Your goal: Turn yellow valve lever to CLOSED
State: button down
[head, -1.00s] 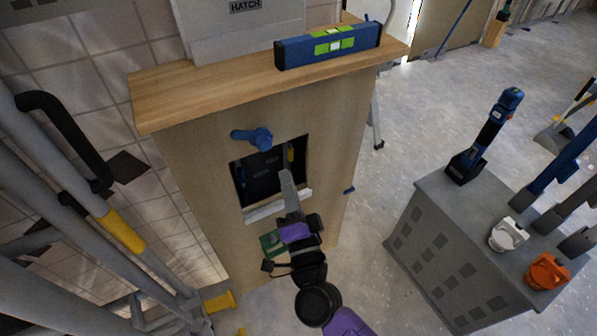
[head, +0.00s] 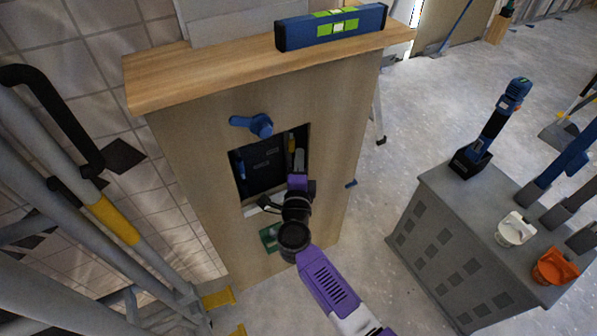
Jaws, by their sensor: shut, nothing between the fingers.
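A dark recess (head: 264,178) opens in the front of the wooden cabinet. Inside it, a narrow yellow piece (head: 291,143), likely the yellow valve lever, shows near the upper right edge. Its exact angle and its lower part are hard to make out. My gripper (head: 299,158) reaches into the right side of the recess, just below and right of the yellow piece. It is shut with nothing in it, and I cannot tell whether it touches the lever. Markings on the dark back panel are too small to read.
A small blue part (head: 240,168) sits at the recess's left side. A blue handle (head: 252,124) sticks out above the opening. A spirit level (head: 331,28) lies on the wooden top (head: 200,74). Grey pipes stand left; a grey tool cabinet (head: 440,225) stands right.

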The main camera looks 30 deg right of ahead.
jog(key=shift+x, duration=1.05)
jog(key=shift+a+r+m+y+p, duration=0.1)
jog(key=shift+a+m+y+p, duration=0.25)
jog(key=shift+p, duration=0.65)
jog(key=a+r+m+g+y+p, duration=0.3)
jog(key=a+r+m+y+p, duration=0.1)
jog(key=p, duration=1.7)
jog(key=shift+a+r+m+p, duration=0.3)
jog(key=shift+a+r+m, duration=0.2)
jog(key=shift+a+m, duration=1.1)
jog(key=shift+w+a+r+n, duration=0.1)
jog(key=shift+a+r+n, duration=0.15)
jog(key=shift+a, duration=0.1)
